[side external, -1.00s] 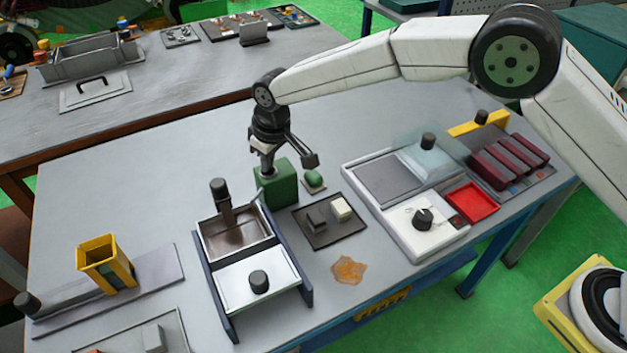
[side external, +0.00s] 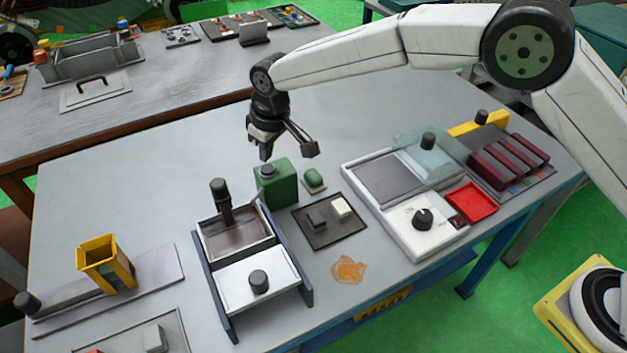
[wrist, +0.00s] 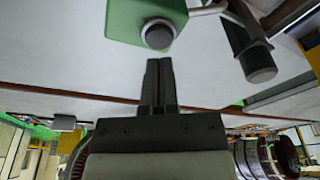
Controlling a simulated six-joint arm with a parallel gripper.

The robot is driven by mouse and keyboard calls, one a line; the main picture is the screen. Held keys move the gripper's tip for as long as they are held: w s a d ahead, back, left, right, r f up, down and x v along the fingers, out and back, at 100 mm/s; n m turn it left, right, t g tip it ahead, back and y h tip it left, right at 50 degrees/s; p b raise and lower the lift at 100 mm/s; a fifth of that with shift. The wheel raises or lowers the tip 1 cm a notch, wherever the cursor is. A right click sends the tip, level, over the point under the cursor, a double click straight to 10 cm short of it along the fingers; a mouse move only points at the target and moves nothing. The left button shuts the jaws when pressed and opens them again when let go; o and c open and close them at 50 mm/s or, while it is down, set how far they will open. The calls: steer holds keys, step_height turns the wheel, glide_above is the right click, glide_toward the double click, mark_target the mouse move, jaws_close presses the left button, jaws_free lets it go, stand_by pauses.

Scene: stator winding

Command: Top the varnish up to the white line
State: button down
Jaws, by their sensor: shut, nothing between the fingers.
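A shallow metal tray (side external: 215,249) holds brown varnish (side external: 240,236), with a black upright handle (side external: 220,200) at its back. I cannot make out a white line on it. A green can (side external: 283,187) with a round grey cap (side external: 267,171) stands just behind the tray. The can (wrist: 125,18) and its cap (wrist: 157,34) also show at the top of the wrist view. My gripper (side external: 265,154) is above the can, pointing down, apart from it. Its two fingers are together and empty in the wrist view (wrist: 158,64).
A white lid-like plate (side external: 255,285) with a black knob lies in front of the tray. A small green rounded piece (side external: 314,179) sits right of the can. A dark mat (side external: 330,232) with two blocks and an amber patch (side external: 348,270) lie further right. The table behind the can is clear.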

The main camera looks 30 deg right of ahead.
steer(key=shift+r, duration=2.2)
steer(key=shift+d, duration=0.55)
steer(key=s+d+m, duration=0.2)
steer(key=s+d, duration=0.3)
steer(key=d, duration=0.4)
steer(key=s+d+m, duration=0.1)
steer(key=s+d, duration=0.3)
steer(key=d, duration=0.5)
steer(key=s+d+f+m, duration=0.1)
steer(key=s+d, duration=0.4)
steer(key=s, duration=0.3)
steer(key=s+d+f+m+h, duration=0.1)
steer(key=s+d+f+m, duration=0.1)
steer(key=s+d, duration=0.3)
steer(key=s, duration=0.4)
steer(key=shift+d+t, duration=0.3)
